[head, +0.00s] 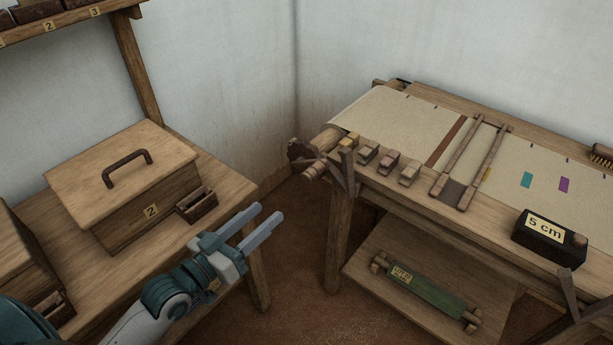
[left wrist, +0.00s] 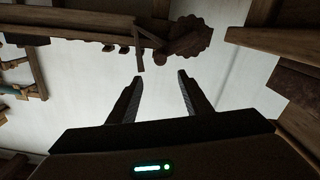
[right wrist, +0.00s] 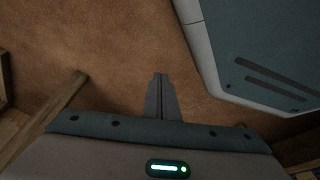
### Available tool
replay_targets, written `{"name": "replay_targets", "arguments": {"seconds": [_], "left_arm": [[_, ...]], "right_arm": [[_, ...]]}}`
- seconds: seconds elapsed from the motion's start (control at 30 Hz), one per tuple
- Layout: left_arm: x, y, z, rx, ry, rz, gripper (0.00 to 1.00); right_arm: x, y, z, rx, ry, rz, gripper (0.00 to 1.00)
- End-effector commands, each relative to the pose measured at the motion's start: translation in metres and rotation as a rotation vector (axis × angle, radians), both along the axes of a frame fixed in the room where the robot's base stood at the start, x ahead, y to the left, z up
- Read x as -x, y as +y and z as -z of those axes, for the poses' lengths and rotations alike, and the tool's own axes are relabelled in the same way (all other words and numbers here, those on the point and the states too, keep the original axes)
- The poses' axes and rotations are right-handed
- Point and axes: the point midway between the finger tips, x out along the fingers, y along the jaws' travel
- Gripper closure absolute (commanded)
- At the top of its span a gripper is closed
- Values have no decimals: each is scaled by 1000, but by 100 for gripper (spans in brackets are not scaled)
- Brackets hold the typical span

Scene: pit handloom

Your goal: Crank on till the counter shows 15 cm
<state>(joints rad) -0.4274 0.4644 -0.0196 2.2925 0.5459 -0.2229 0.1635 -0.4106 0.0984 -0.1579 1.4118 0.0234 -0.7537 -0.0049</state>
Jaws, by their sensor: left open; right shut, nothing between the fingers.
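The counter (head: 549,239) is a black box on the loom's front right, and its label reads "5 cm". The crank (head: 313,169) sits with a dark toothed wheel (head: 298,152) at the left end of the cloth roller (head: 326,138). My left gripper (head: 269,212) is open and empty, left of and nearer than the crank, apart from it. In the left wrist view the toothed wheel (left wrist: 197,40) shows beyond the open fingers (left wrist: 160,77). My right gripper (right wrist: 159,76) is shut and empty above the brown floor; the head view does not show it.
A lidded wooden box (head: 125,185) marked 2 stands on the left bench (head: 225,187). A green item (head: 425,292) lies on the lower shelf. Floor shows between bench and loom.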

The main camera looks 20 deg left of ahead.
Motion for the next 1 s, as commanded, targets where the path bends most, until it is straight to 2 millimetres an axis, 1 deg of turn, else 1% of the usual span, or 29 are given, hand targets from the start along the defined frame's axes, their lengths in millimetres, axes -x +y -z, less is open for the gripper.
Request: {"name": "replay_targets", "arguments": {"seconds": [0.27, 0.47, 0.67, 1.0], "left_arm": [[-2, 0, 0, -1, 0, -1, 55], [-13, -3, 0, -1, -2, -2, 55], [-35, -12, -1, 0, -2, -2, 55], [-87, -31, -1, 0, -2, -2, 55]], "right_arm": [[0, 0, 0, 0, -2, 0, 100], [-2, 1, -1, -2, -12, -1, 100], [-6, 2, -3, -5, -29, -2, 100], [-12, 7, -5, -15, -70, -7, 100]]}}
